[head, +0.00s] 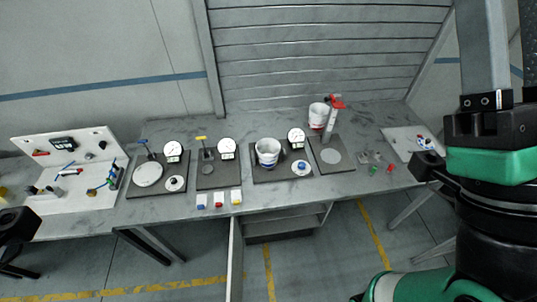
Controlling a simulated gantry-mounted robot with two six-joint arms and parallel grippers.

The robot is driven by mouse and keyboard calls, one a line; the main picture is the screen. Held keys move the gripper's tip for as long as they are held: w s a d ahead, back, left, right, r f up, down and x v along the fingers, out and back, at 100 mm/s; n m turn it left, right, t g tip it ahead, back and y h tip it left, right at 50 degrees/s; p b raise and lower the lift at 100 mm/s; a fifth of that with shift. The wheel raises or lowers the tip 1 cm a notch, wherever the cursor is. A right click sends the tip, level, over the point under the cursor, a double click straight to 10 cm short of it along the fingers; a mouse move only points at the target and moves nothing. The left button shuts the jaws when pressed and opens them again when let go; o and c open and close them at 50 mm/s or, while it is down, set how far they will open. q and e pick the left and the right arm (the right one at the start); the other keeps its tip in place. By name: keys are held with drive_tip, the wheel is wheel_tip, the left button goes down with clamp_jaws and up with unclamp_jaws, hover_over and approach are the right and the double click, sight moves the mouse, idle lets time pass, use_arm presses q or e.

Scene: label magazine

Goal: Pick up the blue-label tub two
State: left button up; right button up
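Two white tubs stand on the bench. One tub (267,154) is upright on a dark plate at the middle, beside a dial gauge; its label is too small to read. The other tub (318,116) stands farther back to the right, beside a grey post with a red top, and shows reddish marks. A black end of my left arm (14,226) shows at the left edge, away from both tubs. A black part of my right arm (428,166) is over the bench's right end; finger positions are unclear.
Dark plates with dial gauges (173,151) line the bench (225,187). Small blocks with blue, red and yellow colours (219,200) sit at the front edge. A white panel station (70,170) is at left, a white board (402,140) at right. Small coloured parts lie near the right.

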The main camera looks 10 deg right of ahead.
idle(0.4)
use_arm(q)
drive_tip(key=c, duration=1)
